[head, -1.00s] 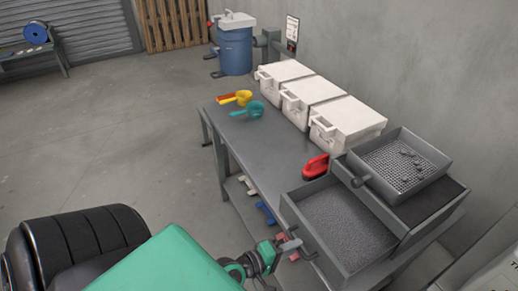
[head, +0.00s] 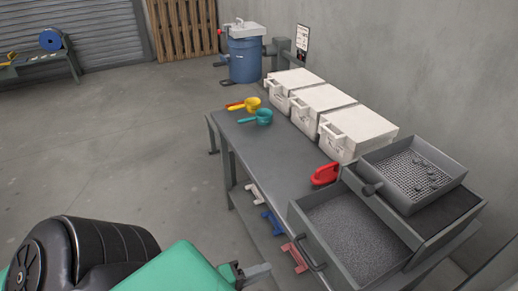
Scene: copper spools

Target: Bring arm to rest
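My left arm shows as a green link at the bottom centre of the head view. My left gripper (head: 258,271) sticks out past it, low and to the left of the open drawer (head: 350,228) of the grey unit. A gap separates it from the drawer's handle (head: 311,258). The fingers are small and partly hidden by the arm, so I cannot tell whether they are open or shut. I see nothing held in them. My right gripper is not in view.
A blue drum (head: 244,62) stands behind. Floor left of the table is clear.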

